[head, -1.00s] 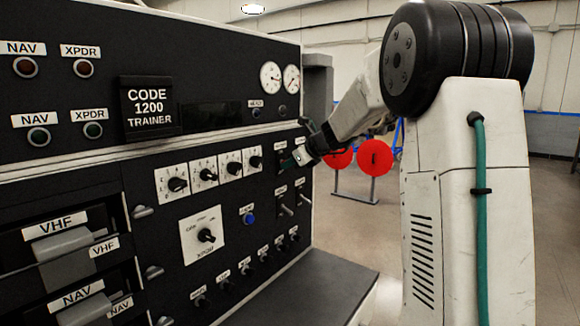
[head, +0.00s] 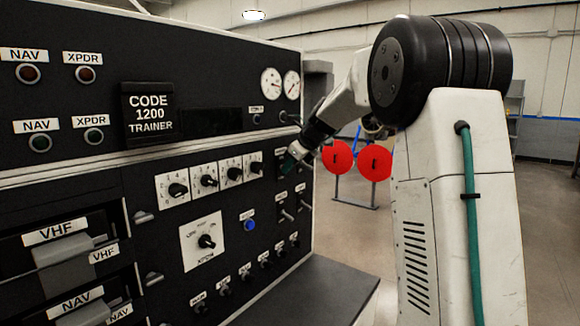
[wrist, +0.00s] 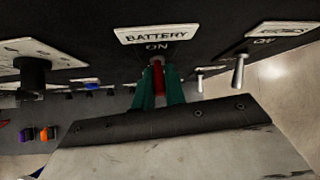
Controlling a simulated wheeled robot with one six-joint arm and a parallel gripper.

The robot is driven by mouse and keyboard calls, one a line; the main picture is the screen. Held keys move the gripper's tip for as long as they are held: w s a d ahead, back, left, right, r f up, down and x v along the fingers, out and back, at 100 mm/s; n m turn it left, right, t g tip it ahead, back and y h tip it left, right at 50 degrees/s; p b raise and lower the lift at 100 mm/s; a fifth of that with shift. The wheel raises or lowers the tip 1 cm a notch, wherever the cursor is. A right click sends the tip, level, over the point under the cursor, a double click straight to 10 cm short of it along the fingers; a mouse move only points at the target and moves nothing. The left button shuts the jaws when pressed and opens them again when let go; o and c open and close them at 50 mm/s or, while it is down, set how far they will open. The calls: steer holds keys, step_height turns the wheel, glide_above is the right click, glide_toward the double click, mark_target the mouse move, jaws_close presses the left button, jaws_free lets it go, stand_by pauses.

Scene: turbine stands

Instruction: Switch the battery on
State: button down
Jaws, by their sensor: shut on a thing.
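The battery switch (wrist: 158,78) is a small lever with a red part, on the black panel under the white BATTERY label (wrist: 157,34) and the word ON. My gripper (wrist: 158,88) has its green fingers closed on either side of the switch in the wrist view. In the head view my gripper (head: 291,160) reaches the panel's right side from the right, and it hides the switch there.
Another metal toggle (wrist: 239,70) stands just right of the battery switch. A black knob (wrist: 33,72) sits to the left. A blue button (head: 250,225) and several rotary knobs are on the same panel. A dark ledge (head: 310,290) juts out below.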

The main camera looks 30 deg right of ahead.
steer(key=c, duration=1.5)
jaws_free()
steer(key=shift+o, duration=0.2)
steer(key=v, duration=0.7)
steer(key=shift+s+r, duration=0.2)
steer(key=shift+r, duration=0.1)
steer(key=shift+d, duration=0.15)
